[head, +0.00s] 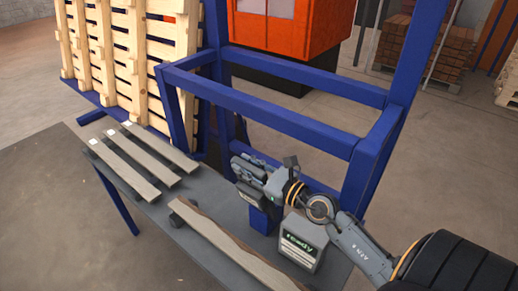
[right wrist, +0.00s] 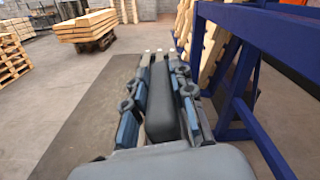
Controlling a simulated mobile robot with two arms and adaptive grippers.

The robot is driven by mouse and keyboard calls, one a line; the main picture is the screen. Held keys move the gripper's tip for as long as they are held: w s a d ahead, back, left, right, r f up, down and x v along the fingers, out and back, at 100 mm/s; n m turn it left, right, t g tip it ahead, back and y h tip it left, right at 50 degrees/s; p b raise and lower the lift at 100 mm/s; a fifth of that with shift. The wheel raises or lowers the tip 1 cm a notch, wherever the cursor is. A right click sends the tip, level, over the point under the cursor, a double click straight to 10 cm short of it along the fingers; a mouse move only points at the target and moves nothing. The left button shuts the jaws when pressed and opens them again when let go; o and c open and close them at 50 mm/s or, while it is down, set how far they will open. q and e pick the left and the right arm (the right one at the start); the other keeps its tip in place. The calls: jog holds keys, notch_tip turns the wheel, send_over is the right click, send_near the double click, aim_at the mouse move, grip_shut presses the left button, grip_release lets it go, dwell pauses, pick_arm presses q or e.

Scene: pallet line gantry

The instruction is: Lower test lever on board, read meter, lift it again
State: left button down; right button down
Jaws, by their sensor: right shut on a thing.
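My right gripper (head: 250,174) is at the centre of the head view, above a blue post at the table edge. It is shut on a dark grey bar (right wrist: 162,108), which lies between its fingers in the right wrist view; this looks like the test lever. The lever's far end and its contact with any board are hidden. The meter (head: 303,243) is a grey box with a lit panel reading "ready", below and right of the gripper. A wavy-edged board (head: 232,246) lies on the table (head: 120,225) in front of the post. My left gripper is not in view.
Several boards (head: 145,162) lie on the table at left. A blue steel frame (head: 290,125) stands close behind my right gripper. Wooden pallets (head: 130,50) lean at the back left, and an orange cabinet (head: 265,25) stands behind. The table's front left is clear.

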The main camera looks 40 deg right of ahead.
jog(key=s+a+f+n, duration=0.1)
jog(key=a+f+n, duration=0.1)
jog(key=a, duration=0.3)
jog(key=shift+s+a+n, duration=0.25)
jog(key=shift+s+n, duration=0.05)
jog(key=shift+n, duration=0.1)
jog(key=shift+f, duration=0.15)
jog(key=c, duration=1.1)
grip_release()
